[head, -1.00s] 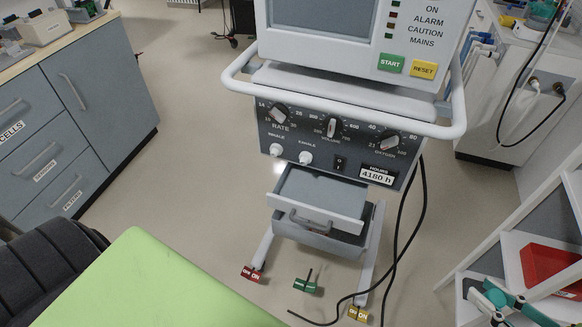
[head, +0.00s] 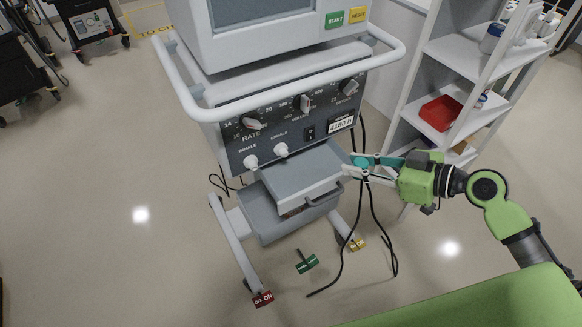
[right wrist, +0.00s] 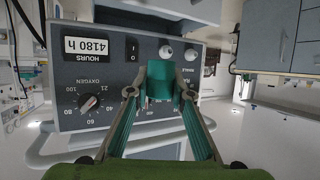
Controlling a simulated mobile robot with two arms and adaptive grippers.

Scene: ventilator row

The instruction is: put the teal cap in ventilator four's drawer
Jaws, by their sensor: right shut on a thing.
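My right gripper (head: 362,167) is shut on the teal cap (head: 361,161). The cap also shows between the fingertips in the right wrist view (right wrist: 160,82). The ventilator (head: 285,120) stands in the middle of the head view, with dials and an hours label of 4180 h. No ventilator number is readable. Its drawer (head: 290,177) is pulled out below the panel and has a handle on its front. The gripper and cap are at the right of the drawer, near the panel's lower right corner; I cannot tell their exact height over it. My left gripper is not in view.
A grey lower box (head: 258,220) sits under the drawer. A white shelf (head: 440,60) with a red bin (head: 440,112) stands at the right. Black cables (head: 371,225) hang beside the ventilator.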

